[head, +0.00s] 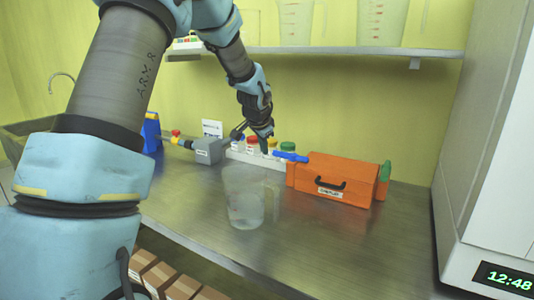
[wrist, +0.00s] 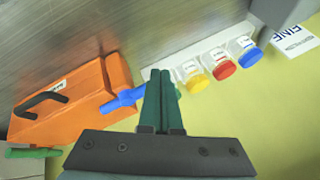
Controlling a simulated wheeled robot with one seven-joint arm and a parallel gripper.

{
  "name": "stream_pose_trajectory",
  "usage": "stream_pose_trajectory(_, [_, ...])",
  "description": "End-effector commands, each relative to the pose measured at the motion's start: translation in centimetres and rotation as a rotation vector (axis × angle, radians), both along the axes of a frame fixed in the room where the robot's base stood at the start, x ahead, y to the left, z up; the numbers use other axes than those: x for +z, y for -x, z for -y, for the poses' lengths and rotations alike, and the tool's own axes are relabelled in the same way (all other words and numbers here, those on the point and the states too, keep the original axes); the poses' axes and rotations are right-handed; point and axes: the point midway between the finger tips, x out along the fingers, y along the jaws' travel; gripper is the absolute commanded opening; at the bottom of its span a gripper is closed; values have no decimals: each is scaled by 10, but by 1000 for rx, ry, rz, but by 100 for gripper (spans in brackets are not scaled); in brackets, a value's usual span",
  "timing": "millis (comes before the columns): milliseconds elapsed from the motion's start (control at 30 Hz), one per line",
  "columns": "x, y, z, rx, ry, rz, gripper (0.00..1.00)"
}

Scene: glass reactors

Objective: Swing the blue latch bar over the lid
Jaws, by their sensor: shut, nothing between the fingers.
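The blue latch bar (head: 290,157) is at the left end of the orange box (head: 332,180) in the head view. It sticks out past that end, toward the row of jars, and does not lie across the box. In the wrist view the bar (wrist: 122,100) meets the box's end (wrist: 80,100), and its outer end runs up to my fingers. My gripper (head: 265,146) is shut and empty, close beside the bar's outer end. In the wrist view the fingers (wrist: 159,74) are together; I cannot tell whether they touch the bar.
Jars with yellow (wrist: 199,82), red (wrist: 223,68) and blue (wrist: 251,57) caps stand in a pale rack beside my fingers. A clear beaker (head: 245,200) stands in front. A grey device (head: 208,150) is left. The shelf (head: 340,52) hangs above. The front right counter is clear.

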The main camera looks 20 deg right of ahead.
Motion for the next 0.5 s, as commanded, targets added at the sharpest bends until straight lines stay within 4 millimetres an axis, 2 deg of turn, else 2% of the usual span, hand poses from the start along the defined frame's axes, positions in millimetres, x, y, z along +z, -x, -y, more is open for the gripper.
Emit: stream_pose_trajectory(500, [60,2,-41,2,1,3,0])
